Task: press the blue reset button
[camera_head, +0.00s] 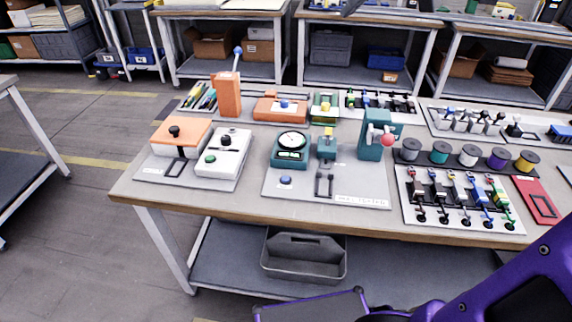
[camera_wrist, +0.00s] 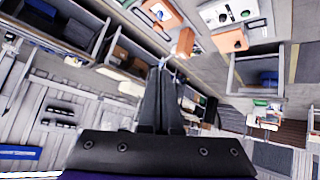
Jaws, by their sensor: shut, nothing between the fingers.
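A small blue button (camera_head: 285,180) sits at the front left of a grey base plate (camera_head: 360,199), in front of a teal dial gauge (camera_head: 291,145). Another blue button (camera_head: 284,104) sits on an orange unit farther back, and I see no label that says which one is the reset. My gripper (camera_wrist: 162,70) shows in the wrist view, with its dark fingers together and nothing between them. It does not clearly show in the head view, where my purple arm fills the lower right. I cannot make out either blue button for certain in the tilted wrist view.
A teal press with a red-knobbed lever (camera_head: 388,140) stands right of the gauge. A white box with a green button (camera_head: 210,159) is to the left. An orange post with a blue-tipped lever (camera_head: 229,95) rises behind.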

